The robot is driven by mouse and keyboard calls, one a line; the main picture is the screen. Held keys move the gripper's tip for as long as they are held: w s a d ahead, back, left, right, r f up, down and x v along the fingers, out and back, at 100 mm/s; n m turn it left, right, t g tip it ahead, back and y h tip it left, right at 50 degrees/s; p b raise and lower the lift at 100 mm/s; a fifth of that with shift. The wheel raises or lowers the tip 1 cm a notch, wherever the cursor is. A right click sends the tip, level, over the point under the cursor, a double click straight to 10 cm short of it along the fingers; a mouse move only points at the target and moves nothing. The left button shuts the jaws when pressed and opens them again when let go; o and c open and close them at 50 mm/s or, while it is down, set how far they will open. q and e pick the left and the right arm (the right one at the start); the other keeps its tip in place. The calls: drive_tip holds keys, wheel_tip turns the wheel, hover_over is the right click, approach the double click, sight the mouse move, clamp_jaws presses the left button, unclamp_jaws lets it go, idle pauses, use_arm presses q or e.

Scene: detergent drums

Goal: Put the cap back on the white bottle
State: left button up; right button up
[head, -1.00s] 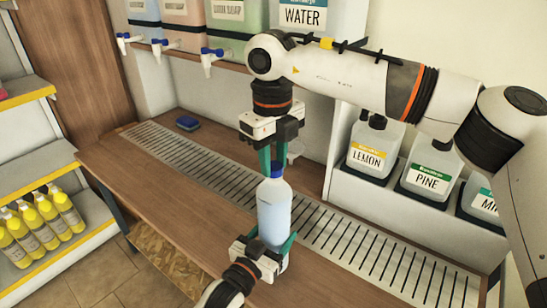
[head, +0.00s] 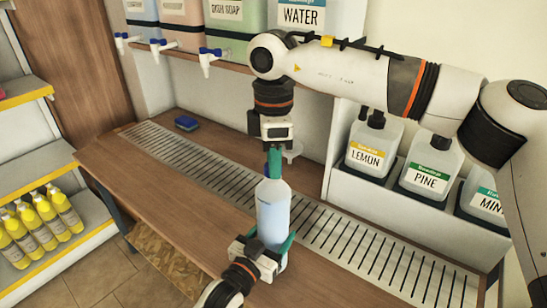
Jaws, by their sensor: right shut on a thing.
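I cannot tell how the cap sits on the neck.
A slatted drain grate (head: 215,172) runs along the counter (head: 190,205). A blue sponge (head: 187,123) lies at the back. Lemon (head: 373,148) and Pine (head: 430,167) jugs stand in a holder at right. Dispensers with taps (head: 208,60) hang above. Yellow bottles (head: 45,220) fill the left shelf.

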drive_tip(key=m, duration=0.4)
drive_tip(key=shift+s+a+m, duration=0.1)
drive_tip(key=shift+a+m, duration=0.05)
drive_tip(key=shift+m, duration=0.15)
use_arm(q)
drive_tip(key=shift+s+f, duration=0.1)
use_arm(e)
drive_tip(key=shift+s+a, duration=0.1)
drive_tip(key=shift+a, duration=0.05)
drive_tip(key=o, duration=1)
wheel_tip(320, 180, up, 12)
use_arm(q)
drive_tip(key=o, duration=2)
drive_tip(key=shift+c, duration=0.2)
